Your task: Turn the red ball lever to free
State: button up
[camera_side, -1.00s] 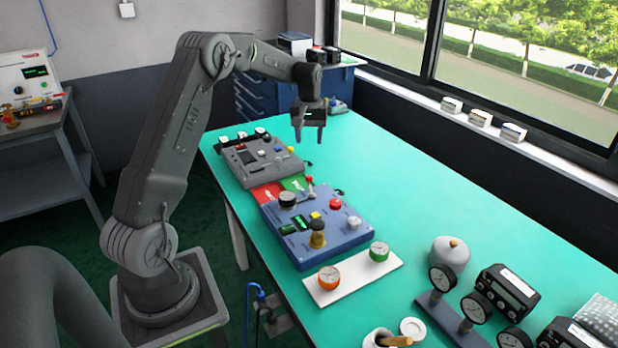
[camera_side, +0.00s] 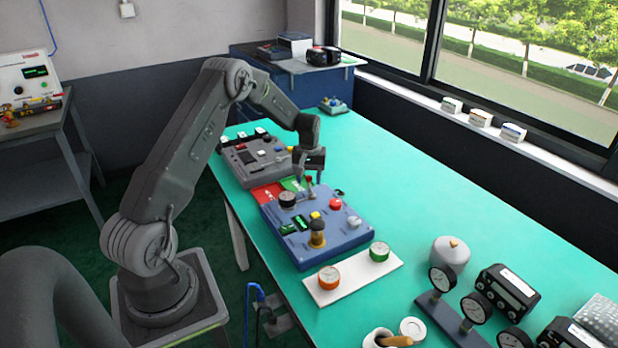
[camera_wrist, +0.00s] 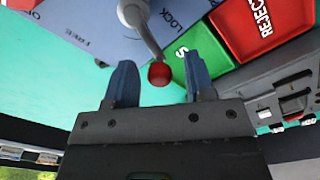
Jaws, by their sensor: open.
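The red ball lever (camera_wrist: 160,74) shows in the wrist view as a red ball on a grey rod, with the ball between my two open fingers. In the side view the ball (camera_side: 309,181) is small and partly covered by my gripper (camera_side: 309,180). My gripper also shows in the wrist view (camera_wrist: 158,80), open, with gaps beside the ball. The lever rises from the far edge of the blue panel (camera_side: 335,236). The wrist view shows the printed word LOCK beside the rod and another word, partly blurred, that looks like FREE farther left.
A red tray or card (camera_wrist: 265,22) marked REJECT and a green one (camera_side: 293,184) lie between the blue panel and a grey panel (camera_side: 240,172). The blue panel also carries a black knob (camera_side: 287,200), a red button (camera_side: 335,204) and a brass knob (camera_side: 317,233).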

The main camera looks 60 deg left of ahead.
jog(key=shift+f, duration=0.1)
grip_shut()
dwell(0.4)
jog(key=shift+w, duration=0.1)
jog(key=m, duration=0.2)
jog(key=w+d+m, duration=0.1)
jog(key=shift+w+m, duration=0.1)
jog(key=shift+m, duration=0.3)
jog(key=m, duration=0.1)
jog(key=w+d+m, duration=0.1)
jog(key=m, duration=0.1)
jog(key=shift+m, duration=0.3)
jog(key=m, duration=0.1)
jog(key=d+m, duration=0.1)
jog(key=m, duration=0.1)
jog(key=shift+w+d, duration=0.2)
jog(key=shift+w, duration=0.15)
jog(key=shift+d+m, duration=0.35)
jog(key=shift+m, duration=0.55)
jog(key=shift+d+m, duration=0.3)
jog(key=shift+m, duration=0.6)
